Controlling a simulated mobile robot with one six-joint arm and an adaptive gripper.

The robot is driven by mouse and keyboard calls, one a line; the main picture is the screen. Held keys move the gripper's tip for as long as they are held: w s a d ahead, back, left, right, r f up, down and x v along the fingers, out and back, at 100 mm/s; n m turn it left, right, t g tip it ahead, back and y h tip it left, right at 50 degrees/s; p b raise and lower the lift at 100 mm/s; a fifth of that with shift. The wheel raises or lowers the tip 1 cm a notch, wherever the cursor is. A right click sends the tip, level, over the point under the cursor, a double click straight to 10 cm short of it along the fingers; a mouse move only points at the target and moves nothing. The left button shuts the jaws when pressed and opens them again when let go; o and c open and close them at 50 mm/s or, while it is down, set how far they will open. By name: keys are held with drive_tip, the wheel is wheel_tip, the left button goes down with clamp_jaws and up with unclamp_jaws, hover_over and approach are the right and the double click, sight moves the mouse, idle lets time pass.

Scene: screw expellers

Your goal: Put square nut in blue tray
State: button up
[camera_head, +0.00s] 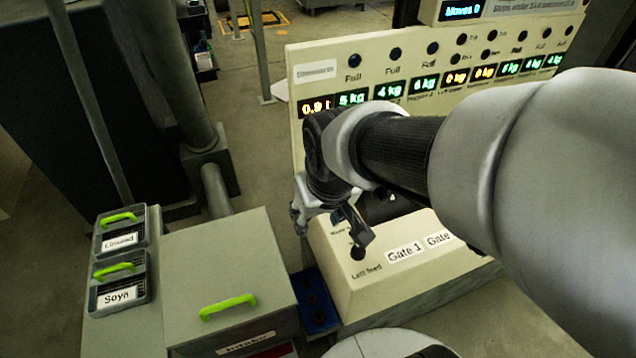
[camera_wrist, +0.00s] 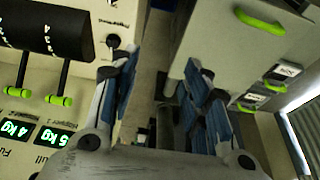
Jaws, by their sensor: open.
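I cannot make out a square nut in either view. A dark blue item (camera_head: 315,302), perhaps the blue tray, sits low between the grey-green intake box and the control panel in the head view. Dark round spots show on it, too small to identify. My gripper (camera_head: 332,236) hangs above and behind it, by the panel's left end. In the wrist view my gripper (camera_wrist: 160,85) is open, its blue-padded fingers wide apart with nothing between them.
The control panel (camera_head: 340,75) has a sloping desk (camera_head: 385,270) with gate labels. The intake box (camera_head: 225,265) has a green handle. Two small bins (camera_head: 118,292) labelled Soya and Linseed stand at left. Open floor (camera_head: 255,150) lies behind.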

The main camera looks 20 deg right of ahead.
drive_tip(key=s+r, duration=0.5)
drive_tip(key=s, duration=0.6)
drive_tip(key=shift+r+t, duration=0.35)
drive_tip(key=shift+t, duration=0.05)
